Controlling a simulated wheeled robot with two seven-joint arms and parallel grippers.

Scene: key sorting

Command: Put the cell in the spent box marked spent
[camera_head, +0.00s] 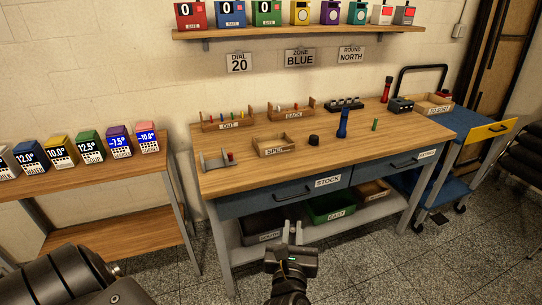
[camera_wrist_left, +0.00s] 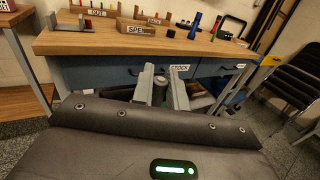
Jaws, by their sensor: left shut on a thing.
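My left gripper (camera_head: 292,230) is in front of the workbench, below the tabletop edge. In the left wrist view its fingers (camera_wrist_left: 163,90) are shut on a small grey cylinder, the cell (camera_wrist_left: 159,82), held between the tips. In the head view the cell is too small to make out. The spent box (camera_head: 288,149) is a low open wooden tray on the workbench, with a partly readable label starting "SPE". It also shows in the left wrist view (camera_wrist_left: 126,22), beyond and above the gripper. My right gripper is not in view.
On the workbench (camera_head: 225,185) stand the OUT rack (camera_head: 228,126), BACK rack (camera_head: 291,114), a blue flashlight (camera_head: 342,124), a black cap (camera_head: 313,140), a green cell (camera_head: 375,125) and a grey stand (camera_head: 215,163). Drawers (camera_head: 280,193) and lower bins (camera_head: 330,207) are beneath.

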